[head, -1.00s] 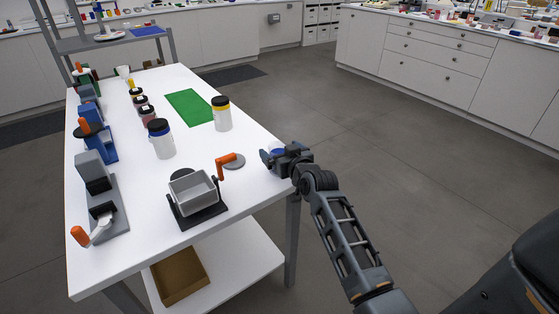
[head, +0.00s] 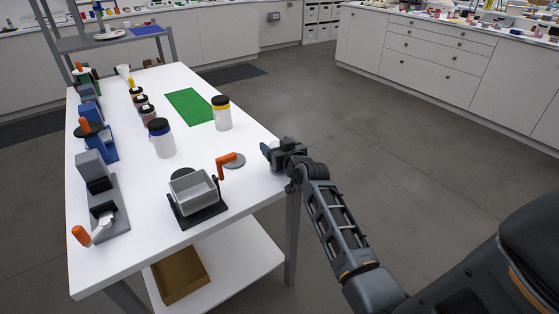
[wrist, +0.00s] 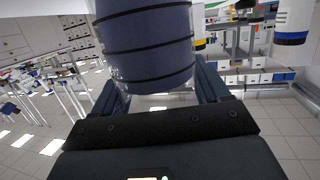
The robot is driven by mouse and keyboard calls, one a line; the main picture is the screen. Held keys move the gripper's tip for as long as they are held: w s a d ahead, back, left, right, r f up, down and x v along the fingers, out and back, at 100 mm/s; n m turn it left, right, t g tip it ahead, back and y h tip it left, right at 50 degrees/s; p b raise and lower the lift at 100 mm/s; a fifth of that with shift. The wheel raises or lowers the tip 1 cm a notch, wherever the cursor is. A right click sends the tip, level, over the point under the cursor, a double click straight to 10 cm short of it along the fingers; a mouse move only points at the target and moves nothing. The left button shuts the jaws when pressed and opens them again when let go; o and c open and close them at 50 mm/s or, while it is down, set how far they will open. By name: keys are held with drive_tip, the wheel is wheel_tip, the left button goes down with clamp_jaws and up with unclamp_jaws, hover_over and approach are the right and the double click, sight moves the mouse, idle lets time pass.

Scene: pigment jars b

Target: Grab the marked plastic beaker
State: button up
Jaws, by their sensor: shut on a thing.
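The marked beaker (wrist: 145,45) is a bluish, see-through cylinder with dark rings around it. In the wrist view it fills the upper middle, between the two dark blue fingers of my gripper (wrist: 165,90). My gripper is shut on it; the beaker's upper part in that view runs out of frame. In the head view my gripper (head: 270,153) is at the right edge of the white table (head: 240,180). The beaker is mostly hidden there, and I cannot make out its shape.
A yellow-banded jar (head: 222,114), a blue-banded jar (head: 161,139) and smaller dark-lidded jars stand on the table. A grey box on a black stand (head: 193,191) with an orange handle is nearer me. A green mat (head: 189,107) lies bare. The floor to the right is clear.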

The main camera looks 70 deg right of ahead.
drive_tip(key=c, duration=0.4)
drive_tip(key=shift+r, duration=0.1)
